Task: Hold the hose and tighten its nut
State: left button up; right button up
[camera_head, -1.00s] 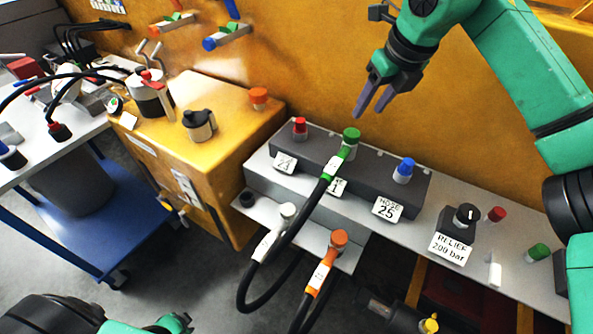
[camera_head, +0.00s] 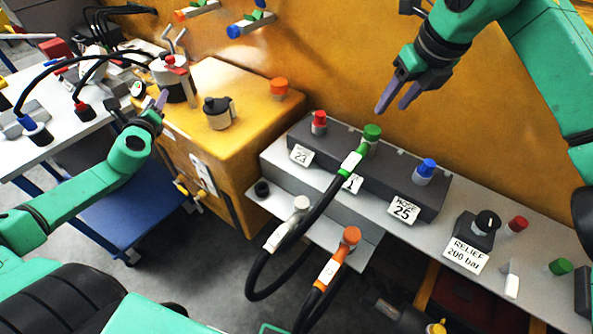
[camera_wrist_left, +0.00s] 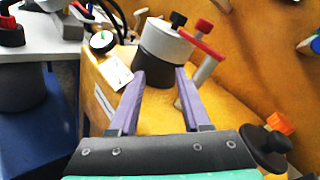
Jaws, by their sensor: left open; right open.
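A black hose with a green end (camera_head: 352,162) runs up to a green-capped fitting (camera_head: 371,137) on the dark manifold block (camera_head: 325,157). Two more hoses, one with a white end (camera_head: 290,222) and one with an orange end (camera_head: 337,262), stand at the lower plate in front. My left gripper (camera_head: 158,102) is open and empty above the yellow cabinet's left edge; in the left wrist view its purple fingers (camera_wrist_left: 158,95) point toward a white and black canister (camera_wrist_left: 165,52). My right gripper (camera_head: 396,98) is open and empty in the air above and right of the green fitting.
Red (camera_head: 319,121) and blue (camera_head: 427,169) capped fittings flank the green one. A relief knob block (camera_head: 477,230) stands on the shelf to the right. A dark jug (camera_head: 219,112) and an orange cap (camera_head: 279,87) are on the yellow cabinet (camera_head: 255,117). A blue cart (camera_head: 130,228) is at left.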

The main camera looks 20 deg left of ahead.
pick_arm(q)
jog(key=w+d+r+h, duration=0.1)
jog(key=d+r+h, duration=0.1)
jog(key=d, duration=0.4)
jog(key=w+d+r+t+h, duration=0.1)
jog(key=w+d+r+h, duration=0.1)
jog(key=d, duration=0.3)
jog(key=w+d+r+m+t+h, duration=0.1)
jog(key=d+r+h, duration=0.1)
jog(key=d, duration=0.4)
jog(key=shift+w+d+r+h, duration=0.3)
jog(key=shift+d+h, duration=0.05)
jog(key=shift+h, duration=0.35)
jog(key=s+d+f+h, duration=0.1)
jog(key=d+h, duration=0.2)
jog(key=d, duration=0.3)
jog(key=m+g+h, duration=0.5)
jog(key=m+h, duration=0.1)
jog(key=h, duration=0.1)
send_near(369, 150)
jog(key=x, duration=0.5)
jog(key=f+x, duration=0.1)
jog(key=x, duration=0.1)
jog(key=shift+w, duration=0.35)
jog(key=shift+a, duration=0.1)
grip_shut()
